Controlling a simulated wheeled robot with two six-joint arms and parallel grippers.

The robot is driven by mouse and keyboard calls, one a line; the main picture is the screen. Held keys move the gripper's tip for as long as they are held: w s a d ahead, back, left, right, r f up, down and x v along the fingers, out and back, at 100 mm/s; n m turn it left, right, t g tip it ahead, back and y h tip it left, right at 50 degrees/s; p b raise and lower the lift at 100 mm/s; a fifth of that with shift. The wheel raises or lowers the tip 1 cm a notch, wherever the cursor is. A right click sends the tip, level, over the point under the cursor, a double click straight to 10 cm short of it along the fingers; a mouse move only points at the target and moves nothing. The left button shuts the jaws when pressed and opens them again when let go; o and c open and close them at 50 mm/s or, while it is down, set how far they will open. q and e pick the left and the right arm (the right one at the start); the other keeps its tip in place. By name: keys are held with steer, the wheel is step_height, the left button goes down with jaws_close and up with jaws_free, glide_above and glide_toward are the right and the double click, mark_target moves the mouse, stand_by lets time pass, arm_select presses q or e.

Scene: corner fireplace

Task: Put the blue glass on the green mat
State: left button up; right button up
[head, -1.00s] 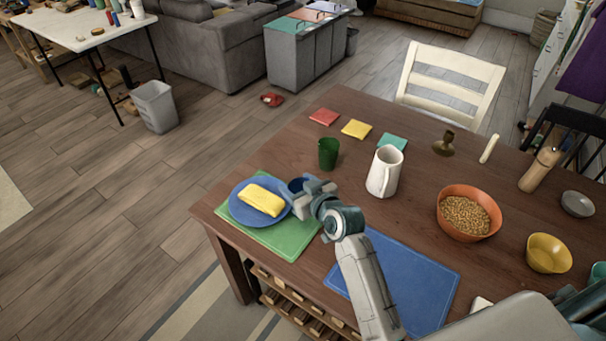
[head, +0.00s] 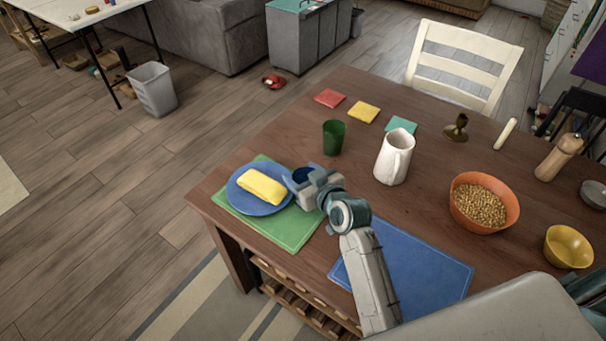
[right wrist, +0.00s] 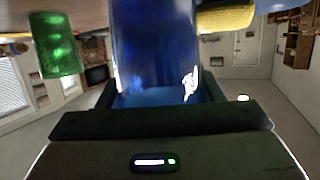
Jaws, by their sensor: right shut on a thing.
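My right gripper (head: 303,180) is shut on the blue glass (head: 302,173), which also fills the middle of the right wrist view (right wrist: 155,50). In the head view the gripper hides most of the glass; only part of its dark blue rim shows. The glass is at the right side of the blue plate, near the right edge of the green mat (head: 287,230). I cannot tell whether it touches anything below. The mat lies at the table's near left corner. My left gripper is not in view.
The blue plate (head: 245,200) with a yellow cloth-like item (head: 262,187) covers much of the mat. A green cup (head: 333,138) and white pitcher (head: 393,160) stand behind the gripper. A blue mat (head: 425,270) lies to the right. The mat's front part is bare.

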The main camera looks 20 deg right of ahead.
steer(key=o, duration=0.6)
steer(key=shift+f, duration=0.2)
steer(key=o, duration=0.4)
steer(key=shift+w, duration=0.1)
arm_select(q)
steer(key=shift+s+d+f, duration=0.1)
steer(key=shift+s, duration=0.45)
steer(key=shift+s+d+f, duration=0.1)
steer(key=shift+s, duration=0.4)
arm_select(e)
steer(key=shift+o, duration=0.4)
steer(key=shift+r, duration=0.2)
steer(key=shift+s, duration=0.2)
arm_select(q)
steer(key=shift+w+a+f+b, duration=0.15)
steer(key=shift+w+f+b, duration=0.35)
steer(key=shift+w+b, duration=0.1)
arm_select(e)
steer(key=v, duration=1.1)
steer(key=shift+s+r, duration=0.15)
steer(key=shift+s, duration=0.1)
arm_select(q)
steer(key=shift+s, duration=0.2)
arm_select(e)
steer(key=shift+d, duration=0.1)
